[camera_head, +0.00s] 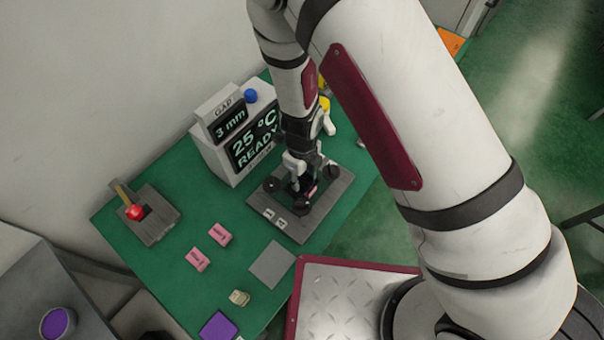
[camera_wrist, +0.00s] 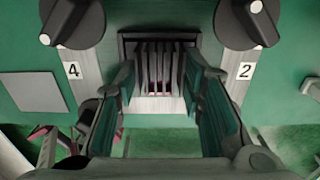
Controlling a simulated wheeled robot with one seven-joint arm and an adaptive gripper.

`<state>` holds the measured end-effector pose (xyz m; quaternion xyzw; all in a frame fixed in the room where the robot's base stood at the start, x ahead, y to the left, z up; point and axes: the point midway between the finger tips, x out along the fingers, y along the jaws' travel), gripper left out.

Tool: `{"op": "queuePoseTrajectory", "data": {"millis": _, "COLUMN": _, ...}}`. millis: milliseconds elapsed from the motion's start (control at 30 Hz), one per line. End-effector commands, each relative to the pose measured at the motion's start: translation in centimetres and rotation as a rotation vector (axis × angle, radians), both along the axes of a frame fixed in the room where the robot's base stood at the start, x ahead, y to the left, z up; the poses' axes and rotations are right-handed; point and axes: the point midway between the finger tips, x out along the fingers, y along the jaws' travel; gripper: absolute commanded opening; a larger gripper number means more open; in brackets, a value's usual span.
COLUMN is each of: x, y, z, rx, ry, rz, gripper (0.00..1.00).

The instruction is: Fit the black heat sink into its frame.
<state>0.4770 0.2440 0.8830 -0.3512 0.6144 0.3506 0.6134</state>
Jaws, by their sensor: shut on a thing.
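My gripper (camera_head: 300,182) is over the grey frame plate (camera_head: 257,205) on the green table. In the wrist view my gripper (camera_wrist: 160,75) has its two fingers on either side of the black finned heat sink (camera_wrist: 160,62) and is shut on it. The heat sink lines up with the dark square surround in the plate's middle; I cannot tell how deep it sits. Black knobs stand on the plate, among them one by label 4 (camera_wrist: 73,22) and one by label 2 (camera_wrist: 250,22). In the head view my gripper mostly hides the heat sink.
A display box (camera_head: 216,153) reading "3 mm", "25 °C" and "READY" stands behind the plate. A lever fixture (camera_head: 152,222) with a red part is at the left. Pink blocks (camera_head: 220,235), a grey square (camera_head: 272,264), a beige piece (camera_head: 239,298) and a purple square (camera_head: 218,327) lie in front.

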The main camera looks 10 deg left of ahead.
Motion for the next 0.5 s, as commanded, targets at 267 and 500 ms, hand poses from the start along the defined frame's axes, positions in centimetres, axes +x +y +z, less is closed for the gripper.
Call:
{"op": "queuePoseTrajectory", "data": {"millis": 267, "x": -0.01, "y": 0.03, "z": -0.51, "rx": 0.0, "ry": 0.0, "rz": 0.001, "gripper": 0.12}}
{"op": "queuePoseTrajectory", "data": {"millis": 500, "x": 0.0, "y": 0.04, "z": -0.86, "rx": 0.001, "ry": -0.001, "rz": 0.001, "gripper": 0.12}}
